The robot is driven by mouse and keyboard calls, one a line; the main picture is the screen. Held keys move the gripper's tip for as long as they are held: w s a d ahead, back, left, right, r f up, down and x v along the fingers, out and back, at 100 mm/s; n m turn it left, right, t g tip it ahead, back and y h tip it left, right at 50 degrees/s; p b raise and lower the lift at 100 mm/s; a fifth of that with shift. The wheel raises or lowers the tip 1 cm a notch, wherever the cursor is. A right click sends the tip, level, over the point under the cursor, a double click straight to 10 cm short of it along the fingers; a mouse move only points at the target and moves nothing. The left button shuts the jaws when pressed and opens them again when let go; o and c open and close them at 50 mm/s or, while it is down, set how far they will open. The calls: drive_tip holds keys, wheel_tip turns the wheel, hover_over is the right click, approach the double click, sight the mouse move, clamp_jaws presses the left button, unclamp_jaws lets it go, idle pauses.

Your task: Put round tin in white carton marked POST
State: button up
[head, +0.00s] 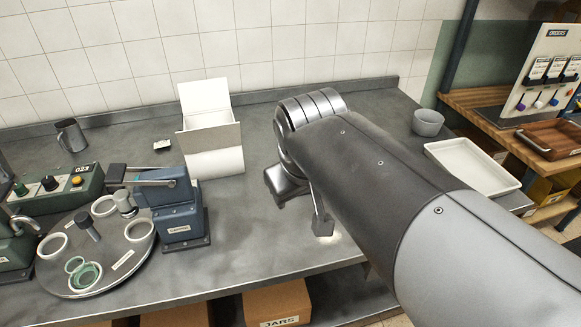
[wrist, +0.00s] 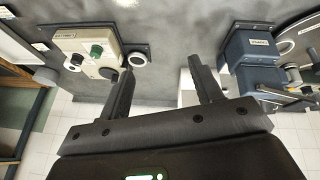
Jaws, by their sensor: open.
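A white carton (head: 212,150) with raised flaps stands on the metal bench, left of my arm in the head view. I cannot read a POST mark on it. A white patch that may be the carton (wrist: 187,90) shows beside the right finger in the wrist view. My gripper (wrist: 161,64) is open, with nothing between its fingers. In the head view my gripper (head: 321,222) is low over the bench near the front edge, right of the carton and apart from it. I cannot pick out the round tin for sure. A small pale ring-shaped thing (wrist: 138,58) is beside a beige machine in the wrist view.
A blue machine (head: 178,205) and a turntable (head: 110,262) with white rings stand at the left. The beige machine (wrist: 88,50) is hidden behind my arm in the head view.

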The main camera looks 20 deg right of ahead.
drive_tip(key=s+d+f+m, duration=0.2)
drive_tip(key=s+f, duration=0.1)
drive_tip(key=s, duration=0.2)
drive_tip(key=shift+f+m+t+y, duration=0.3)
drive_tip(key=shift+m+y, duration=0.1)
idle(0.8)
